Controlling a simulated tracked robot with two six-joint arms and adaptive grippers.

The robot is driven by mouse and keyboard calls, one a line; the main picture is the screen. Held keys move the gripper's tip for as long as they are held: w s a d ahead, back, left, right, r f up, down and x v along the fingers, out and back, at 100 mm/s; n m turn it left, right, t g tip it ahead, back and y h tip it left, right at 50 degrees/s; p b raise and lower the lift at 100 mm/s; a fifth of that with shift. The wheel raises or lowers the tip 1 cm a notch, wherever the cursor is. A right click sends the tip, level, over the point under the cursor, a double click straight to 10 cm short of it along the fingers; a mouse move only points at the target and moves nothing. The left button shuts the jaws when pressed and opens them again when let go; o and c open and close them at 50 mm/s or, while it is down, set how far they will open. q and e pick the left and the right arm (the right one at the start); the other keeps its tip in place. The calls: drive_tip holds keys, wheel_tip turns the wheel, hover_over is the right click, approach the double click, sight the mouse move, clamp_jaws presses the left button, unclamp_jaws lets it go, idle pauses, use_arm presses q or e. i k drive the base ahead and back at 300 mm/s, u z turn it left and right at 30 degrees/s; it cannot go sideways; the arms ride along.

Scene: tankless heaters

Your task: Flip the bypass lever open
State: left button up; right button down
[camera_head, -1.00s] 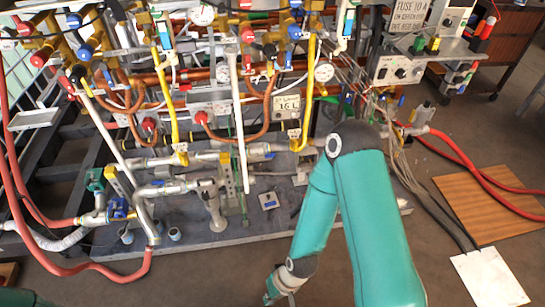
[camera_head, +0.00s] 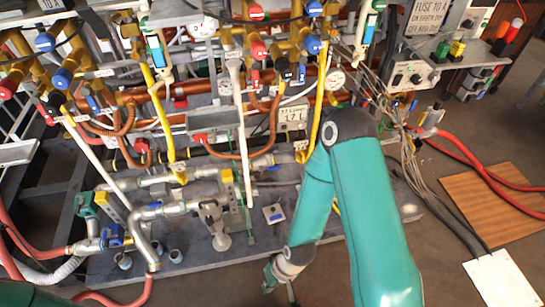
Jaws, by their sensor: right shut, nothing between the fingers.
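The heater rig shows several coloured valve handles and levers; I cannot tell which one is the bypass lever. A red handle (camera_head: 141,146) sits at the left on the copper pipes. A grey valve fitting (camera_head: 214,222) stands upright on the grey base board. A blue handle (camera_head: 112,234) and a green fitting (camera_head: 84,204) sit on the lower left pipes. My right gripper (camera_head: 279,288) hangs low at the front of the base board, shut and empty, apart from the valves. My left gripper is out of view.
Copper and silver pipes and yellow tubes (camera_head: 158,112) crowd the rig. Red hoses (camera_head: 465,160) and grey cables run along the right floor. A wooden board (camera_head: 492,205) and a white sheet (camera_head: 500,280) lie there.

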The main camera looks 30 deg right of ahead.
sight(278, 166)
drive_tip(key=u, duration=0.05)
drive_tip(key=i, duration=0.9)
drive_tip(key=u, duration=0.05)
